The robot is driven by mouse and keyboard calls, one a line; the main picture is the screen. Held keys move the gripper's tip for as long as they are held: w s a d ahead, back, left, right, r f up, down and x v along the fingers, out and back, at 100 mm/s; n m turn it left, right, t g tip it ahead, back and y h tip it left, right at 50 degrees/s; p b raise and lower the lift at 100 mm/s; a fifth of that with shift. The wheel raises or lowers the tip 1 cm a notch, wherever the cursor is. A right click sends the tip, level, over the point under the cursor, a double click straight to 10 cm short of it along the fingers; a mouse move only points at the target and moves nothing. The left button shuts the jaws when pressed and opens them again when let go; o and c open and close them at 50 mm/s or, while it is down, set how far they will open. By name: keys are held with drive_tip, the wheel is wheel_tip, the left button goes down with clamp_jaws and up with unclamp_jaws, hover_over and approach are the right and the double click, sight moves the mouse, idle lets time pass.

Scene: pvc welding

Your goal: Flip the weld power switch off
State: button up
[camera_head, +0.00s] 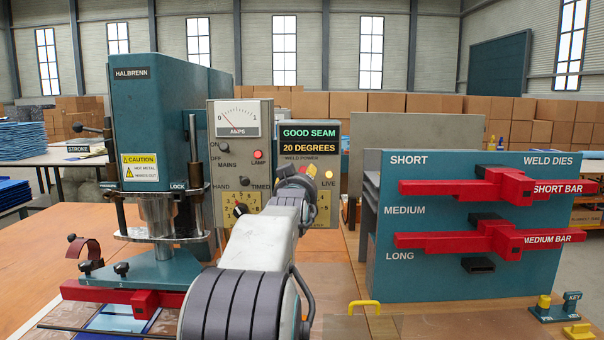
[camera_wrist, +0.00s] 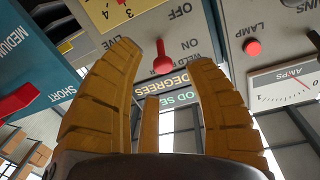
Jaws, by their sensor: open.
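The weld power switch (camera_wrist: 162,62) is a red ball-ended lever on the grey panel, seen in the upside-down wrist view. Its ball points toward the ON mark and the WELD POWER label, away from OFF. My gripper (camera_wrist: 164,54) is open, with yellow-brown fingers on either side of the lever in that view. The fingers look empty; whether any touches the lever I cannot tell. In the head view my arm hides the switch. The LIVE lamp (camera_head: 328,174) glows yellow, and the display (camera_head: 310,140) reads GOOD SEAM, 20 DEGREES.
The meter panel (camera_head: 235,150) with a red LAMP light (camera_head: 258,155) stands left of the switch panel. The teal HALBRENN press (camera_head: 150,110) is further left. A teal die rack (camera_head: 470,240) with red bars stands right.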

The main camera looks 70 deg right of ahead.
drive_tip(key=shift+r+p+x, duration=0.15)
drive_tip(key=shift+p+x, duration=0.45)
drive_tip(key=shift+x, duration=1.2)
drive_tip(key=shift+r+p+x, duration=0.15)
drive_tip(key=shift+p+x, duration=0.4)
drive_tip(key=shift+x, duration=1.3)
drive_tip(key=shift+o, duration=0.4)
clamp_jaws()
